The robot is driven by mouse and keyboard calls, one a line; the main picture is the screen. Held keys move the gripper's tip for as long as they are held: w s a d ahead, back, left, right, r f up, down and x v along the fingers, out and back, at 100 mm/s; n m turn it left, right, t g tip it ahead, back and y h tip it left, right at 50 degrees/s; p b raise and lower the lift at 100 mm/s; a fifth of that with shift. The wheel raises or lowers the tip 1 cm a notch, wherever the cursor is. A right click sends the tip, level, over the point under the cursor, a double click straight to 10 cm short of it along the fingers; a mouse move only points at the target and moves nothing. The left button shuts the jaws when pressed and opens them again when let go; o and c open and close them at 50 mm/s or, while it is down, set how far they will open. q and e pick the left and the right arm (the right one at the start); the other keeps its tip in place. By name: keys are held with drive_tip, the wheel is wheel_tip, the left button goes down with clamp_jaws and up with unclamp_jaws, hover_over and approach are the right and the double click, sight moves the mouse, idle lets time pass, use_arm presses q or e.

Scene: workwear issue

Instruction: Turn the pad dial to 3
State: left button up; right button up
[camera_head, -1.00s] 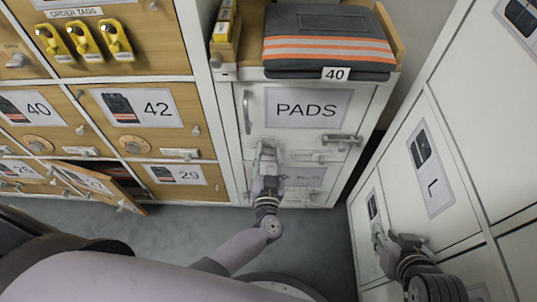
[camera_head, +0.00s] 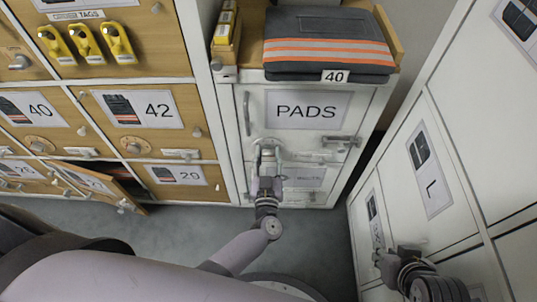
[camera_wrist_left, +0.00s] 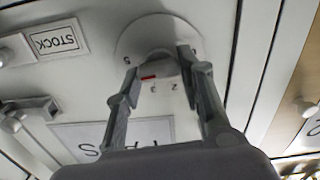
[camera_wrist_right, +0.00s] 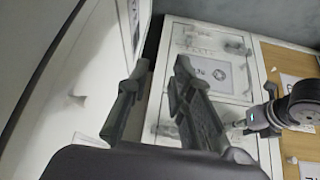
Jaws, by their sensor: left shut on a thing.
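The pad dial (camera_head: 268,143) is a pale round knob on the white PADS locker door (camera_head: 235,165). My left gripper (camera_head: 268,152) is shut on the dial, one finger on each side, also seen in the left wrist view (camera_wrist_left: 158,72). My right gripper (camera_head: 380,256) is open and empty beside the right lockers; its fingers (camera_wrist_right: 161,65) are apart.
A folded dark garment with orange stripes (camera_head: 330,45) lies on top of the PADS locker. A wooden locker door (camera_head: 95,182) stands ajar at left. White lockers (camera_head: 450,130) stand close at right.

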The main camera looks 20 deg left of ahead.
use_arm(q)
drive_tip(key=shift+n, duration=1.5)
drive_tip(key=shift+s+a+f+n, duration=0.1)
drive_tip(key=shift+n, duration=1.7)
drive_tip(key=n, duration=0.3)
drive_tip(key=shift+a+f+b, duration=0.1)
drive_tip(key=shift+b, duration=0.3)
drive_tip(key=shift+n+b, duration=0.3)
drive_tip(key=shift+n, duration=1.3)
use_arm(e)
drive_tip(key=w+a+r+t, duration=0.1)
drive_tip(key=w+r+t, duration=0.2)
drive_tip(key=w, duration=0.2)
drive_tip(key=shift+w+a+y, duration=0.2)
drive_tip(key=shift+a+y, duration=0.2)
use_arm(q)
drive_tip(key=o, duration=1.1)
